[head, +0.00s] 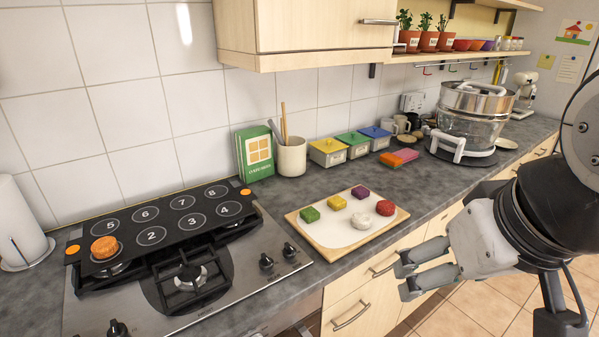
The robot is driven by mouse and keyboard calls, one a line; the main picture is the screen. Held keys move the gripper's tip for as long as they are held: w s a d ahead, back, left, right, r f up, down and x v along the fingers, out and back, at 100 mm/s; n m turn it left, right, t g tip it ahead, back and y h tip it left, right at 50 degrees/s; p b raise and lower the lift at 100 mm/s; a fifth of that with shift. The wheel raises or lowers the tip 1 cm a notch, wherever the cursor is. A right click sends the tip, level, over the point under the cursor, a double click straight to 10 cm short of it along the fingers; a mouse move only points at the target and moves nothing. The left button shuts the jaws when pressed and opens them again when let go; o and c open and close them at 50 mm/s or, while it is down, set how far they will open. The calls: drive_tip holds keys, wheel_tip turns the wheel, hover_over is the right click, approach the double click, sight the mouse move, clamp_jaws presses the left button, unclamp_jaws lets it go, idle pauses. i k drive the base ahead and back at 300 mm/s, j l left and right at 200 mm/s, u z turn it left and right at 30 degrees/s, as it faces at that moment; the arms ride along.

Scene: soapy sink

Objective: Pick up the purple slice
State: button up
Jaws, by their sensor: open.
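The purple slice (360,192) lies at the back of a pale cutting board (325,239) on the counter. On the same board are a yellow slice (337,203) and a green slice (310,214) to its left, and a red slice (385,208) and a white slice (361,220) nearer to me. My gripper (402,281) is open and empty, in front of the counter edge, to the right of and nearer than the board. It is apart from all the slices. The purple slice shows unobstructed.
A stove (180,275) with a numbered black panel (165,216) and an orange piece (104,247) is at left. Lidded boxes (327,152), a utensil crock (291,158) and a large glass pot (468,125) stand behind. Wall cabinets (310,25) hang above.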

sight(361, 192)
drive_tip(key=i+l+u, duration=0.2)
drive_tip(key=i+l, duration=0.15)
drive_tip(key=i+l+u, duration=0.45)
drive_tip(key=l, duration=0.45)
drive_tip(key=i, duration=0.1)
